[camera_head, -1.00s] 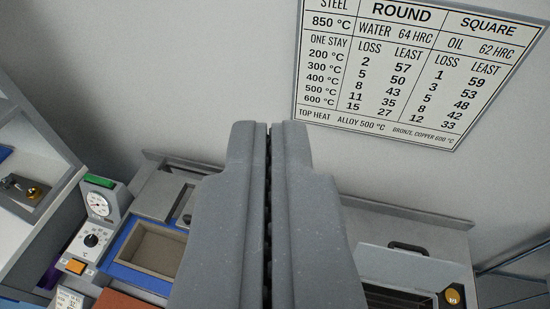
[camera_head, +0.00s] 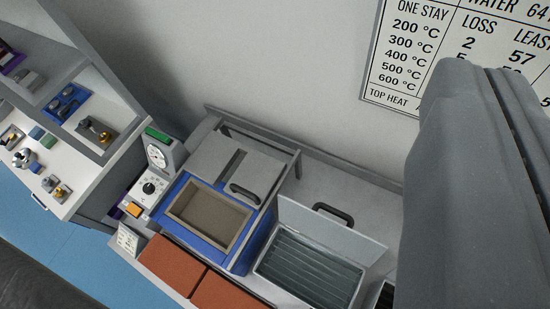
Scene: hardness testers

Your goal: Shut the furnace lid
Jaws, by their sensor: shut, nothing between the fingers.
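The furnace (camera_head: 235,262) is a blue box at lower centre, and its tan-lined chamber (camera_head: 208,216) is uncovered. What looks like its lid (camera_head: 262,168) is a flat grey slab with a dark bar handle, behind the chamber between grey rails and clear of the opening. A dark gap splits the slab's top from a second grey part. My gripper (camera_head: 485,68) is at the right edge, shut and empty, well to the right of the furnace and lid. Its right side is cut off by the frame.
A bin (camera_head: 305,270) with dark slats and a raised, handled lid stands right of the furnace. A dial-and-knob control unit (camera_head: 155,172) is on the left. Red-brown blocks (camera_head: 172,264) lie in front. A white shelf unit (camera_head: 75,190) is far left; a wall chart (camera_head: 410,60) hangs behind.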

